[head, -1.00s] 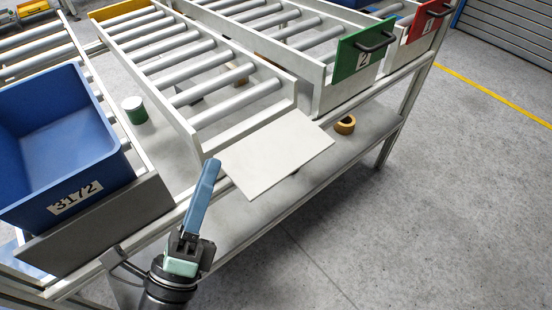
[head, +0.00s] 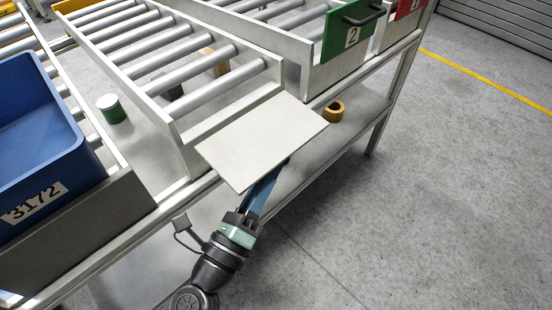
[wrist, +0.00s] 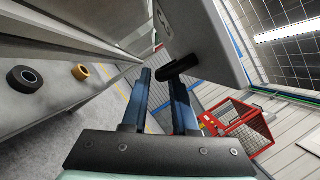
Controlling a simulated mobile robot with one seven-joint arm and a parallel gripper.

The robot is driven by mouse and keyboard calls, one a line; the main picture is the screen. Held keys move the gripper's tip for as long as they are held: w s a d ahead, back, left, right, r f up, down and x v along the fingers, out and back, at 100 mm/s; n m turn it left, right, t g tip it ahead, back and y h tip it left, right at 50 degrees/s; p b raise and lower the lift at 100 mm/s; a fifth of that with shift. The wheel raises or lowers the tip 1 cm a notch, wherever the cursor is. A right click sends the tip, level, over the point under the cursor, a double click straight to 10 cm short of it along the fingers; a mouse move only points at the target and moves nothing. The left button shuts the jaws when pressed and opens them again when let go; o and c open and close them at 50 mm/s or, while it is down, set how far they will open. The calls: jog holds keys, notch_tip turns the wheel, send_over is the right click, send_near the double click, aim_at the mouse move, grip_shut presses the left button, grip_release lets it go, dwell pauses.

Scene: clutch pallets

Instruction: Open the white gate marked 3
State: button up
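The white gate (head: 262,140) is a plain panel folded outward from the front end of its roller lane, lying nearly flat.
A green gate marked 2 (head: 350,38) and a red gate (head: 408,8) stand upright to the right. A blue bin marked 3172 (head: 40,150) is at left. A tape roll (head: 334,111) lies on the lower shelf. The floor at right is clear.

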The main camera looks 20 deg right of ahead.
jog(key=shift+x, duration=1.5)
jog(key=shift+c, duration=0.3)
grip_shut()
